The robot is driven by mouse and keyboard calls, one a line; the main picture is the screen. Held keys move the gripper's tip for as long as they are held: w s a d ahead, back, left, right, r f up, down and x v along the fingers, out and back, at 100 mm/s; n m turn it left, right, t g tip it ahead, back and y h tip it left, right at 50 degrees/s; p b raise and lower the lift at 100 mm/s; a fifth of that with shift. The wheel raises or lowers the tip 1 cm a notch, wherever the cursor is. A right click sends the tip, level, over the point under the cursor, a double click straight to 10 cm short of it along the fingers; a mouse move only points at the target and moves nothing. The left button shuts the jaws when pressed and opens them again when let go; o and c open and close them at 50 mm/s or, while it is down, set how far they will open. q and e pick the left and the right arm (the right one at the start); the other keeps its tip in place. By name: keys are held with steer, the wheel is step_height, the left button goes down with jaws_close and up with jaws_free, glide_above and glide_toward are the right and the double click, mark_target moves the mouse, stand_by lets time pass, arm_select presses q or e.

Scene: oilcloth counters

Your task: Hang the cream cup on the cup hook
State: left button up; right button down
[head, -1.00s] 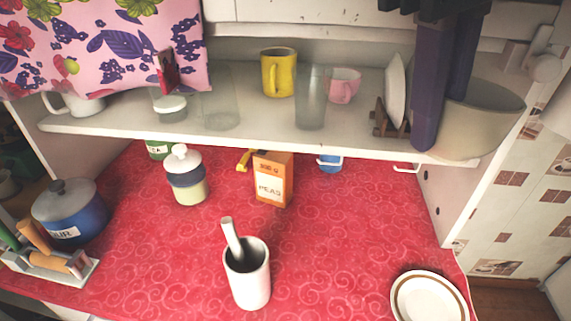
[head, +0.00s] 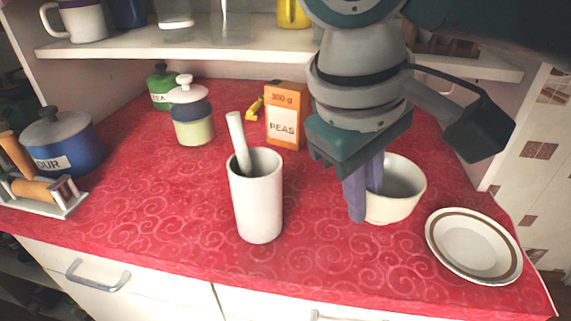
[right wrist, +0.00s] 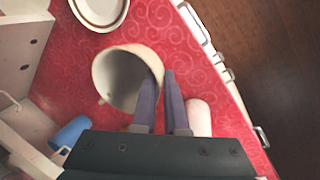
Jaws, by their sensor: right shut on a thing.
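The cream cup (head: 405,202) is at the right of the head view, low over the red counter, mouth up. My right gripper (head: 362,200) is shut on its near-left rim, one purple finger inside and one outside. A white cup hook (right wrist: 10,102) shows at the left edge of the right wrist view; my arm hides that area in the head view. I cannot tell whether the cup touches the counter. My left gripper is out of view.
A white mortar with pestle (head: 258,205) stands left of the cup. A brown-rimmed plate (head: 474,246) lies to its right. The peas box (head: 286,117) stands behind. The shelf (head: 180,43) overhangs the back. A blue cup (right wrist: 70,133) is near another hook.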

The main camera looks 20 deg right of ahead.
step_height(320, 180, down, 7)
steer(key=shift+f+b, duration=0.2)
steer(key=shift+b, duration=0.25)
steer(key=shift+f, duration=0.1)
steer(key=c, duration=1)
jaws_free()
steer(key=shift+o, duration=0.2)
steer(key=w+p+v, duration=0.1)
steer(key=p+v, duration=0.1)
steer(key=v, duration=0.9)
steer(key=s+a+f+n+t+y, duration=0.1)
steer(key=s+a+f+y, duration=0.15)
steer(key=s+a, duration=0.2)
steer(key=s+a+f+n+y, duration=0.1)
steer(key=s+a+f+y, duration=0.15)
steer(key=a+y, duration=0.2)
steer(key=s+d+f+m+t+h, duration=0.1)
steer(key=s+d+f+m+h, duration=0.1)
steer(key=s+d, duration=0.6)
steer(key=d+h, duration=0.1)
steer(key=d, duration=0.3)
steer(key=shift+m+t+h, duration=0.4)
